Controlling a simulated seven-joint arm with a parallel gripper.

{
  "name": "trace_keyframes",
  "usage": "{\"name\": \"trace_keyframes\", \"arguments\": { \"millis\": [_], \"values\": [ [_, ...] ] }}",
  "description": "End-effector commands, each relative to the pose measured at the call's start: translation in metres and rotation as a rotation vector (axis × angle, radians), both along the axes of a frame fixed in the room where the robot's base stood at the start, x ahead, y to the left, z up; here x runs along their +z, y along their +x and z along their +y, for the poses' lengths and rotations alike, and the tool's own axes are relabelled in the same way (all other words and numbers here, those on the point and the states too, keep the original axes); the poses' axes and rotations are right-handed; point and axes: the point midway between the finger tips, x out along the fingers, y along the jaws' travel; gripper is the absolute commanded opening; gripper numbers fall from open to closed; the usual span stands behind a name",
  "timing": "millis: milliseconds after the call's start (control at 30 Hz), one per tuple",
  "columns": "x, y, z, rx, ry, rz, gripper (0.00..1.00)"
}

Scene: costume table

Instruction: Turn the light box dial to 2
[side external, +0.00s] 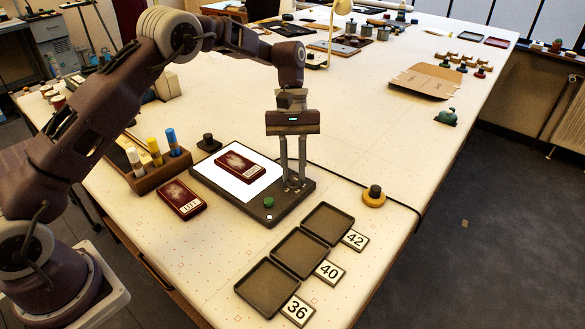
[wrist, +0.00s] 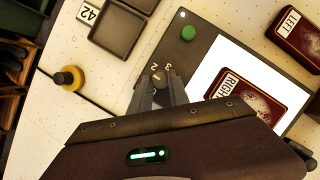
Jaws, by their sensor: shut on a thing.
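The light box is a dark flat unit with a lit white panel (side external: 208,172); its dark border also shows in the wrist view (wrist: 215,32). Its small dark dial (wrist: 159,75) sits on that border, with the numerals 2 and 3 printed beside it. My gripper (side external: 293,178) points straight down at the dial, and its fingers (wrist: 160,88) are shut on the dial's sides. The fingers hide much of the dial, and I cannot tell which numeral its pointer faces.
A dark red box marked RIGHT (wrist: 240,95) lies on the lit panel; one marked LEFT (wrist: 300,28) lies beside the light box. A green button (side external: 268,202) is near the dial. Trays (side external: 298,252), a yellow-based knob (side external: 374,197) and a bottle rack (side external: 160,172) stand around it.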

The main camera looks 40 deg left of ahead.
Motion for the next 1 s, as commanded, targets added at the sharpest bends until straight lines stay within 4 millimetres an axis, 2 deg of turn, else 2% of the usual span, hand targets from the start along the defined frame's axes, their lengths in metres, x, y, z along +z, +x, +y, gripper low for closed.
{"name": "trace_keyframes", "arguments": {
  "millis": [200,500,1000],
  "values": [
    [0.0004,0.0014,-0.0019,-0.188,0.0,-0.001,0.0],
    [0.0003,0.0017,-0.0032,-0.382,0.0,0.0,0.0],
    [0.0004,0.0016,-0.0043,-0.493,-0.001,0.002,0.0]
  ]
}}
